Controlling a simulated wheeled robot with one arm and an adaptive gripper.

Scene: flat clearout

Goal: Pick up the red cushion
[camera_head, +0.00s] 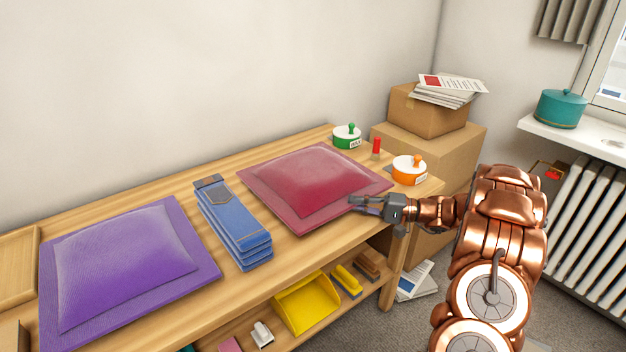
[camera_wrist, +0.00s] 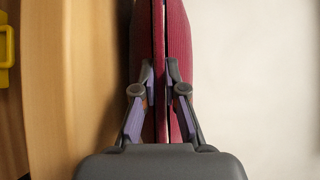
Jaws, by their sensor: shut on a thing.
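The red cushion (camera_head: 312,183) lies on the wooden bench top, to the right of the folded jeans in the head view. My gripper (camera_head: 362,204) reaches in from the right at the cushion's front right edge. In the wrist view my gripper (camera_wrist: 160,75) has its two fingers on either side of the cushion's edge (camera_wrist: 176,40), shut on it. The cushion looks flat on the bench or very close to it; I cannot tell whether it is lifted. The fingertips are partly hidden by the cushion.
A purple cushion (camera_head: 125,258) and folded jeans (camera_head: 232,220) lie to the left. Green (camera_head: 347,137) and orange (camera_head: 409,170) round tins and a red cylinder (camera_head: 376,146) stand behind and right. The shelf below holds a yellow dustpan (camera_head: 306,303). Cardboard boxes (camera_head: 450,150) stand in the corner.

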